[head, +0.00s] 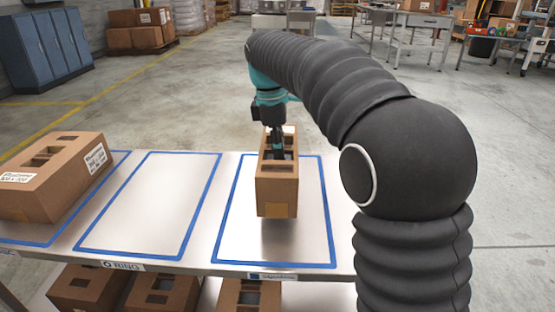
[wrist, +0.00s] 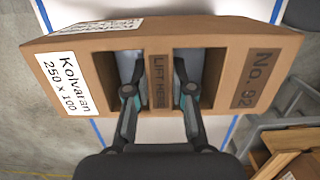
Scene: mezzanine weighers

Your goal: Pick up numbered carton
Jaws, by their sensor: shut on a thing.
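The numbered carton (head: 277,186) is a brown cardboard box in the head view, over the right blue-outlined bay of the metal table. In the head view my gripper (head: 277,148) comes down into the carton's top. The carton seems slightly above the table; its underside is hidden.
Another labelled carton (head: 52,178) lies in the left bay of the table (head: 205,262). The middle bay (head: 150,203) is empty. Several cartons (head: 162,294) sit on a lower shelf. Blue lockers (head: 40,50) and workbenches stand farther back, with open floor between.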

